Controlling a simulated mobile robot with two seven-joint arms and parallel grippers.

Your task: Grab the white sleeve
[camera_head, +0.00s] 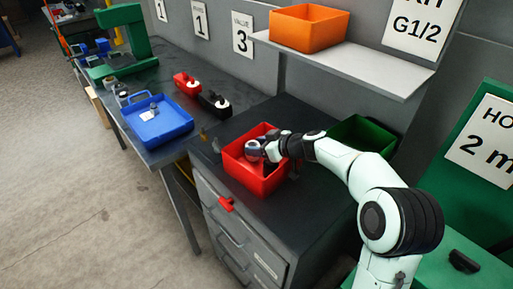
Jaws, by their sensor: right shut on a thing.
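My right gripper (256,153) reaches from the right into a red bin (262,185) on the dark cabinet top. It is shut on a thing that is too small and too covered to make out. A greyish round part shows at the gripper, inside the bin. I cannot tell whether the white sleeve is what it holds. Most of the bin's floor is hidden by the hand. A small whitish piece (153,113) lies in the blue tray (163,130) on the bench to the left; I cannot tell what it is. My left gripper is not in view.
A green bin (378,131) stands behind my right forearm. An orange bin (308,28) is on the shelf (355,66) above. Red and black tools (187,83) lie behind the blue tray.

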